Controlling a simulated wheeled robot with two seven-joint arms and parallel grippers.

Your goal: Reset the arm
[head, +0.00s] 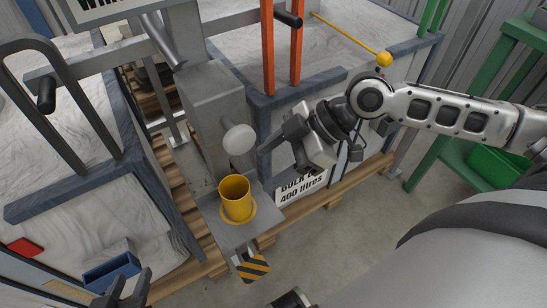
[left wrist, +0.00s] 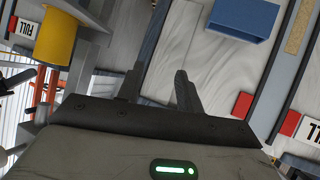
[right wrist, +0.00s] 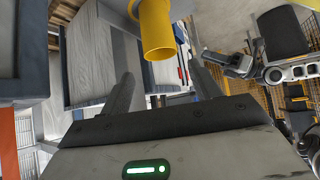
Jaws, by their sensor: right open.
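My right arm reaches in from the right in the head view. Its gripper (head: 282,152) is beside the grey post, to the right of the round pale disc (head: 238,139) and above and right of the yellow cup (head: 236,198). In the right wrist view the right gripper's fingers (right wrist: 162,88) stand apart with nothing between them, and the yellow cup (right wrist: 156,30) shows beyond. My left gripper (head: 124,288) is at the bottom left of the head view. Its fingers (left wrist: 161,88) are apart and empty in the left wrist view.
The cup stands on a grey ledge (head: 212,228) with a striped yellow-black tab (head: 253,267). Large crates with blue-grey frames stand left and behind. A blue bin (head: 112,270) is near my left gripper. A yellow-knobbed rod (head: 383,59) and green frame (head: 440,160) are at right.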

